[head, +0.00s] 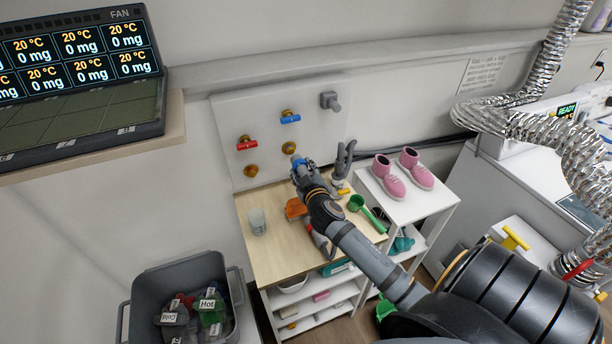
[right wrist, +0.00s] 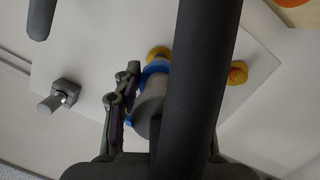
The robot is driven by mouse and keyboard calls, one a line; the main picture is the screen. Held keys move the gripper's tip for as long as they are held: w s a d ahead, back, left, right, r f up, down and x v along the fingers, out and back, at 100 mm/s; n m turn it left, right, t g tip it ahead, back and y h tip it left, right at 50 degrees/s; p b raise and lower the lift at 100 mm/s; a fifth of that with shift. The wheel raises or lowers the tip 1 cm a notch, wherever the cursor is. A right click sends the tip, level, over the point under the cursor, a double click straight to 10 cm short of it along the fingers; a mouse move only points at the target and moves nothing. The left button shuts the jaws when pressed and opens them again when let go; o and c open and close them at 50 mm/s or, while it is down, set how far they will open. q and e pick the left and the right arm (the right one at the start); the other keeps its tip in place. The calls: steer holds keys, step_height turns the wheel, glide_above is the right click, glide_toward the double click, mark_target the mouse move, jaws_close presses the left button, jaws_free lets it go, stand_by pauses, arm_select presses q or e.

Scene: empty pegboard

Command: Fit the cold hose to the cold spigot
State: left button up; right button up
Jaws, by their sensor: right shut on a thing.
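The white pegboard panel (head: 225,120) carries a blue-handled cold tap (head: 290,117) and a red-handled tap (head: 247,144). Below the blue tap is a brass spigot (head: 288,147); another brass spigot (head: 251,170) is below the red tap. My right gripper (head: 299,168) is shut on a grey hose end with a blue collar (right wrist: 156,68), close in front of the panel. The collar appears near a brass fitting (right wrist: 158,51); whether they touch is unclear. A dark bar hides part of the hose in the right wrist view. My left gripper is out of view.
A wooden-topped shelf unit (head: 256,260) stands below the panel, with a clear cup (head: 257,221) and a green scoop (head: 366,210). Pink shoes (head: 390,176) sit on a white stand at right. A grey bin (head: 145,290) holds labelled items. A grey fitting (head: 330,101) protrudes upper right.

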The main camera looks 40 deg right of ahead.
mark_target(295, 158)
steer(key=shift+w, duration=0.55)
steer(key=shift+w+d, duration=0.25)
steer(key=shift+w, duration=0.35)
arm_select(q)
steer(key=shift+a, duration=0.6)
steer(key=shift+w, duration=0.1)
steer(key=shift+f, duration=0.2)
arm_select(e)
steer(key=shift+w+d+r, duration=0.1)
steer(key=shift+w+d, duration=0.05)
steer(key=shift+w, duration=0.5)
steer(key=shift+w+d+r, duration=0.1)
steer(key=shift+w, duration=0.5)
steer(key=shift+w+d, duration=0.1)
steer(key=shift+w, duration=0.35)
steer(key=o, duration=1.3)
steer(key=shift+f, duration=0.15)
